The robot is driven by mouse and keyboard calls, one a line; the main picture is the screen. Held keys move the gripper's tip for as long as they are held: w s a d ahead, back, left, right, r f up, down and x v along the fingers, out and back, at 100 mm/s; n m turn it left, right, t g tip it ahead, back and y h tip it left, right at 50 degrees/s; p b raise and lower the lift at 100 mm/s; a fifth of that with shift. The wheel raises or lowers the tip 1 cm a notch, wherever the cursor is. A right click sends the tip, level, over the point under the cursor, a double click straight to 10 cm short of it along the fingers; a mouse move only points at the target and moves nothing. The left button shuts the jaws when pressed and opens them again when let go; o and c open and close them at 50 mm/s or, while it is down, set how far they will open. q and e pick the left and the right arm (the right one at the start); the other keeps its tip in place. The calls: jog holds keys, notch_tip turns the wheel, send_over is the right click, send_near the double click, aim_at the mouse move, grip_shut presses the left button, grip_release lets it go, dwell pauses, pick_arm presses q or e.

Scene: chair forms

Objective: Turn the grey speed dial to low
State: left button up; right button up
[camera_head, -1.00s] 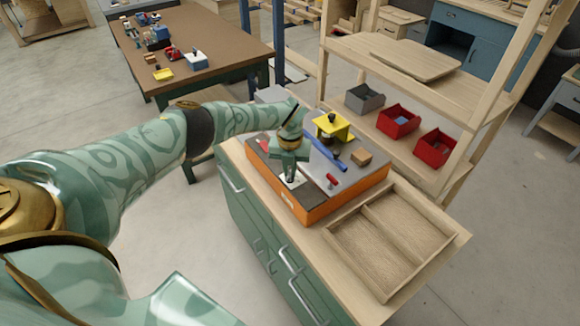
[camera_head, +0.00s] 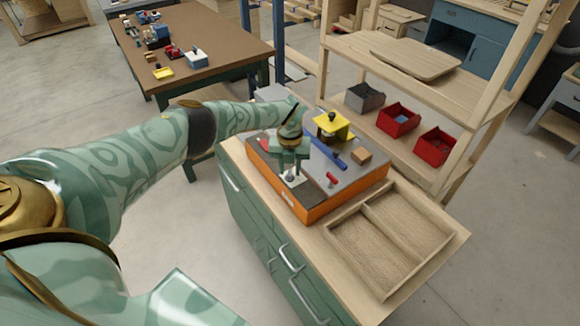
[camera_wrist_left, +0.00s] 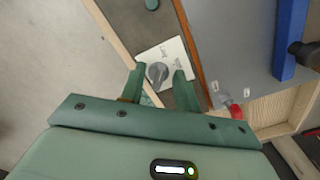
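The grey speed dial (camera_wrist_left: 157,73) sits on a white plate (camera_wrist_left: 175,54) with small lettering, too small to read. In the head view the plate (camera_head: 291,181) lies at the front left of an orange-sided machine (camera_head: 318,214) on a green cabinet. My left gripper (camera_head: 291,172) points down over the plate. In the left wrist view its two fingers (camera_wrist_left: 159,76) are apart, with the dial showing between their tips, closer to the left finger. I cannot tell whether a finger touches the dial. My right gripper is not in view.
The machine's top also carries a red-handled part (camera_head: 332,179), a blue bar (camera_head: 328,149), a yellow part (camera_head: 332,126) and a wooden block (camera_head: 361,156). A divided wooden tray (camera_head: 392,243) lies to the right. A shelf with red bins (camera_head: 399,121) stands behind.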

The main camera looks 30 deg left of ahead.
aim_at(290, 171)
pick_arm(q)
jog(key=shift+r, duration=0.1)
jog(key=shift+r, duration=0.35)
notch_tip(290, 171, up, 15)
jog(key=p, duration=0.3)
jog(key=shift+r+p, duration=0.2)
jog(key=shift+p, duration=0.1)
